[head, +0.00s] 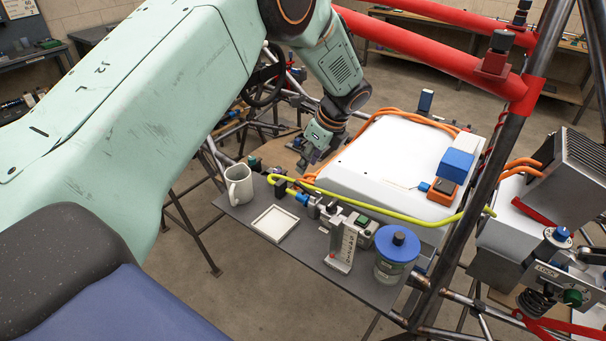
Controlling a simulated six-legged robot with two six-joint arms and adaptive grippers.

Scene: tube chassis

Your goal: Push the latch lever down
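My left arm comes in from the left and bends down to the far side of the small grey shelf (237,218). My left gripper (309,163) points down beside the left end of the white box (375,155), above the yellow hose (395,211). Its fingers are small and dark here, and I cannot tell how far apart they are. Small metal fittings (318,207) sit on the shelf just nearer than the gripper, with an upright marked bracket (347,246) beside them. I cannot tell for certain which part is the latch lever. My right gripper is not in view.
A white mug (239,186), a shallow white tray (275,223) and a blue-lidded jar (394,257) stand on the shelf. Orange cables (405,115) run around the white box. Dark and red chassis tubes (440,52) cross behind and at right.

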